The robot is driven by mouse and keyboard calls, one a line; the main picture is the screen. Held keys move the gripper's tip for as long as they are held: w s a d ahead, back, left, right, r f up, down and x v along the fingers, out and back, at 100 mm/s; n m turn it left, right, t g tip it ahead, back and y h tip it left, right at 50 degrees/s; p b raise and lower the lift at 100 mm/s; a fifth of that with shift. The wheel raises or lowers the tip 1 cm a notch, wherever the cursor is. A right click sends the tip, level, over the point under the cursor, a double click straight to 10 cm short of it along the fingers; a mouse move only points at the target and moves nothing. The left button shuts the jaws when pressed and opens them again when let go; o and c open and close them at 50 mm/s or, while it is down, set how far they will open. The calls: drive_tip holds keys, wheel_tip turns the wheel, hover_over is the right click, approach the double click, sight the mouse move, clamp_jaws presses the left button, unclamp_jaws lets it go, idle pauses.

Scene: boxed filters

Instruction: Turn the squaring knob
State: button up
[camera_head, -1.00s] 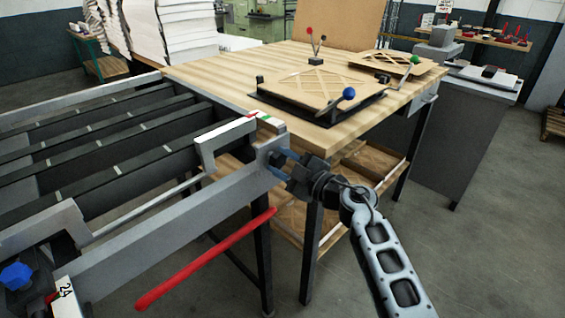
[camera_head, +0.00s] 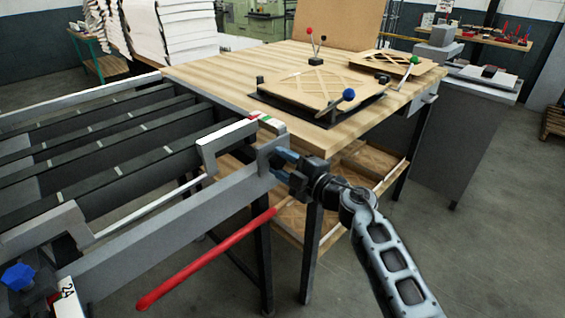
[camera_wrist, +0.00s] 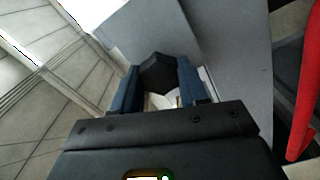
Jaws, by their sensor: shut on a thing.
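The squaring knob (camera_wrist: 158,72) is a dark, many-sided knob seen between my fingers in the wrist view. My gripper (camera_wrist: 160,85) has its two blue fingers on either side of it, closed on it. In the head view my gripper (camera_head: 284,164) is at the right end of the grey rail (camera_head: 180,225), beside its end plate. The knob is hidden by the fingers there. A second knob, blue (camera_head: 18,277), is at the near left end of the rail, beside a white "24" label (camera_head: 67,292).
A red bar (camera_head: 205,260) runs below the rail, and shows at the right in the wrist view (camera_wrist: 308,85). A wooden table (camera_head: 215,75) with a framed filter (camera_head: 320,88) stands close behind my gripper. Bare floor (camera_head: 480,260) lies to the right.

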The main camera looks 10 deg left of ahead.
drive_tip(key=n, duration=0.4)
drive_tip(key=shift+f+n+b, duration=0.1)
drive_tip(key=shift+n+b, duration=0.2)
drive_tip(key=shift+b, duration=0.05)
drive_tip(key=n+b, duration=0.1)
drive_tip(key=n, duration=0.2)
drive_tip(key=shift+f+n, duration=0.1)
drive_tip(key=shift+n, duration=0.3)
drive_tip(key=n+b, duration=0.1)
drive_tip(key=n, duration=0.3)
drive_tip(key=shift+d+b, duration=0.1)
drive_tip(key=shift+b, duration=0.3)
drive_tip(key=shift+n+b, duration=0.6)
drive_tip(key=shift+n, duration=1.1)
drive_tip(key=o, duration=1.1)
drive_tip(key=shift+c, duration=0.2)
drive_tip(key=v, duration=0.7)
drive_tip(key=shift+s+d+p, duration=0.25)
drive_tip(key=shift+p, duration=0.1)
